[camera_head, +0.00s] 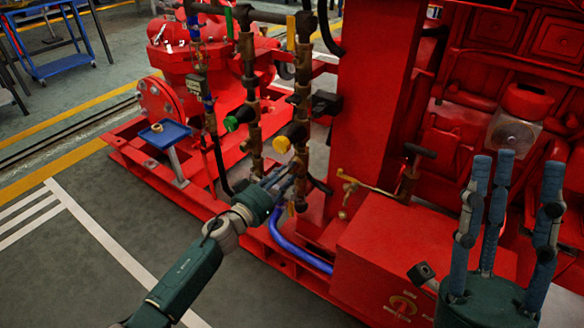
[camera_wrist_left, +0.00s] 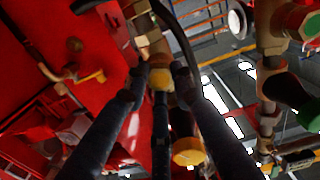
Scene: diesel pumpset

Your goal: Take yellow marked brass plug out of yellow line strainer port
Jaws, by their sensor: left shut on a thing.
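My left gripper (camera_head: 280,182) reaches from the left to the lower end of the yellow-marked pipe line (camera_head: 301,90). In the left wrist view its dark fingers (camera_wrist_left: 160,78) are closed around a small yellow-marked plug (camera_wrist_left: 160,80). A brass fitting (camera_wrist_left: 150,40) of the line lies right behind the plug. I cannot tell whether the plug is still inside the port, which the fingers partly hide. My right gripper (camera_head: 515,172) is at the lower right, its fingers pointing up, spread and empty.
A yellow-faced knob (camera_head: 283,144) sits above my left gripper; it also shows in the wrist view (camera_wrist_left: 188,152). A green-faced knob (camera_head: 231,124) is on the neighbouring pipe. A blue tray (camera_head: 165,134) stands at left. A blue hose (camera_head: 296,250) runs below. A red column (camera_head: 372,90) stands close right.

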